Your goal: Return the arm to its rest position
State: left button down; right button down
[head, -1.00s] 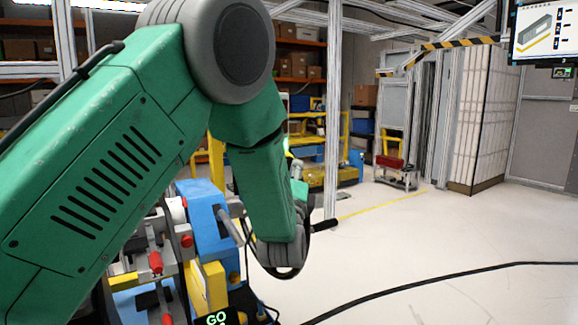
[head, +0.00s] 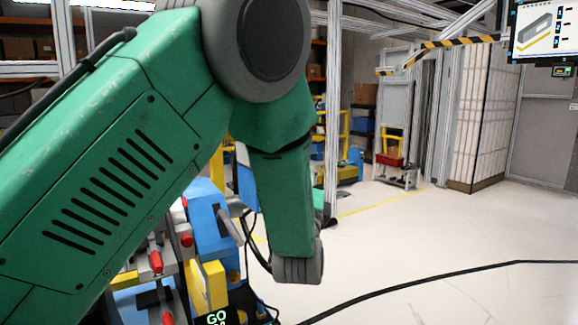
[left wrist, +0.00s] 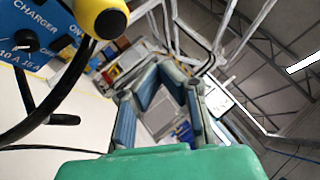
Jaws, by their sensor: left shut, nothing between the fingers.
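My left arm is green with grey joints and fills the left half of the head view, bent at its elbow with the forearm hanging down. The left gripper is mostly hidden behind the forearm in the head view. In the left wrist view the left gripper (left wrist: 163,70) shows its two blue-padded fingers meeting at the tips, shut with nothing held. My right gripper is in neither view.
A blue fixture (head: 207,228) with red knobs and a yellow block (head: 208,287) stands beside and below my arm. A black cable (head: 430,278) crosses open floor at right.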

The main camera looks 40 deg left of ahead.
pick_arm(q)
jog(key=shift+a, duration=0.15)
dwell(0.5)
jog(key=s+d+f+n+g+h, duration=0.1)
jog(key=s+f+n+g+h, duration=0.15)
jog(key=f, duration=0.85)
jog(key=s+d+f+n+g+h, duration=0.1)
jog(key=s+f+n+g+h, duration=0.15)
jog(key=f, duration=0.75)
jog(key=s+d+f+n+g+h, duration=0.1)
jog(key=s+f+g+h, duration=0.25)
jog(key=f, duration=0.75)
jog(key=s+d+f+n+g, duration=0.1)
jog(key=s+f+n+g, duration=0.2)
jog(key=s, duration=0.7)
jog(key=s+d+f+n+g+h, duration=0.1)
jog(key=s+f+n+g, duration=0.2)
jog(key=s+f, duration=0.5)
jog(key=s+d+f+n+g+h+b, duration=0.1)
jog(key=s+f+g, duration=0.4)
jog(key=s, duration=0.7)
jog(key=d+f+n, duration=0.1)
jog(key=n, duration=0.1)
jog(key=shift+n, duration=0.3)
jog(key=shift+w+f, duration=0.1)
jog(key=shift+w, duration=0.1)
jog(key=shift+s, duration=0.15)
